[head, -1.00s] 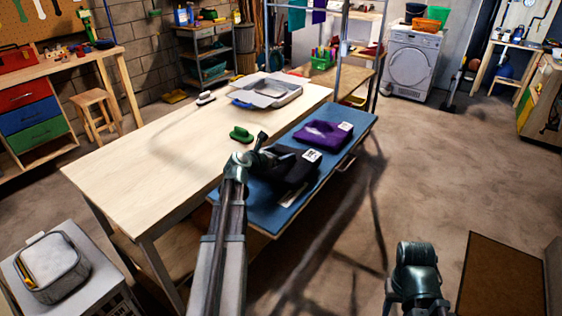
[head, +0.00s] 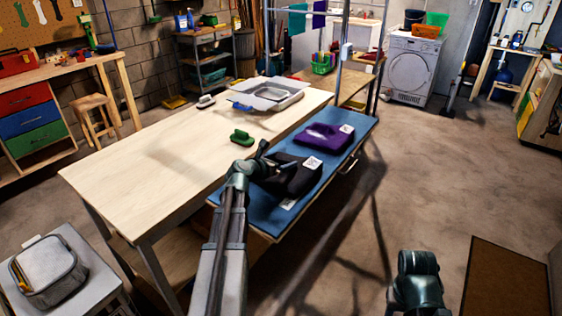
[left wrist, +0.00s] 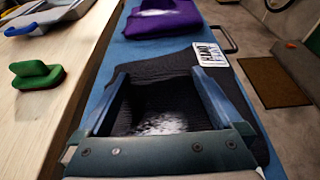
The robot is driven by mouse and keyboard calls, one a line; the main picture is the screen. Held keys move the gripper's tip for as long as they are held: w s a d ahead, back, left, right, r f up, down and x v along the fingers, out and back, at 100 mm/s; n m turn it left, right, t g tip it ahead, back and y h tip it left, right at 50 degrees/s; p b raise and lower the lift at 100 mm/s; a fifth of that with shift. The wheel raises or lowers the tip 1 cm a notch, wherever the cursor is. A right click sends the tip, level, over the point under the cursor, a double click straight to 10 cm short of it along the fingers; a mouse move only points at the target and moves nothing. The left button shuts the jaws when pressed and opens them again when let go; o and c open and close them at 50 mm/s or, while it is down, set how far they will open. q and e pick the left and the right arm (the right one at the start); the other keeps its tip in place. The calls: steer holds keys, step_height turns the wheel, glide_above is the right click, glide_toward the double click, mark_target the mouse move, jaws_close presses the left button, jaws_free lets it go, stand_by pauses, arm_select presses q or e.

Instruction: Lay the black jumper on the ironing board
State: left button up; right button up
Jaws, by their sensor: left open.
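The black jumper (head: 299,181) lies on the near half of the blue ironing board (head: 258,213), with a white printed label at its far right corner. In the left wrist view the jumper (left wrist: 165,72) is spread fairly flat, and a pale speckled patch shows on it. My left gripper (head: 276,160) is over the jumper. In the left wrist view its two fingers (left wrist: 158,85) stand apart with black cloth visible between them; I cannot tell whether they touch it. Part of my right arm shows at the lower right of the head view, but its gripper does not.
A folded purple garment (head: 323,137) lies on the board's far half. The wooden table (head: 150,170) alongside holds a green brush-like object (head: 242,137) and a grey open case (head: 268,95). The floor right of the board is clear up to a brown mat (head: 508,280).

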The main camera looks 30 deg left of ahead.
arm_select(q)
steer(key=d+p+v, duration=0.1)
steer(key=p+v, duration=0.2)
steer(key=v, duration=0.9)
steer(key=shift+a+p, duration=0.4)
steer(key=shift+a, duration=0.05)
steer(key=d+f+m+g+h, duration=0.1)
steer(key=d+m, duration=0.1)
steer(key=d, duration=0.2)
steer(key=d+f+m+g+h, duration=0.1)
steer(key=d+m, duration=0.2)
steer(key=d, duration=0.1)
steer(key=w+d+f+m+g, duration=0.1)
steer(key=d+f+m, duration=0.1)
steer(key=d, duration=0.3)
steer(key=shift+w+f+m+h, duration=0.15)
steer(key=shift+m+h, duration=0.25)
steer(key=shift+m, duration=0.3)
steer(key=s+d+f+m+g+h, duration=0.15)
steer(key=d+f+m+g, duration=0.25)
steer(key=d+m, duration=0.55)
steer(key=s+d+f+m+g+y, duration=0.3)
steer(key=s+d+m, duration=0.4)
steer(key=m, duration=0.3)
steer(key=s+d+f+m+g+y, duration=0.3)
steer(key=s+d+m, duration=0.5)
steer(key=m, duration=0.3)
steer(key=shift+s+d+g+y, duration=0.25)
steer(key=shift+s+g+y, duration=0.2)
steer(key=shift+g, duration=0.25)
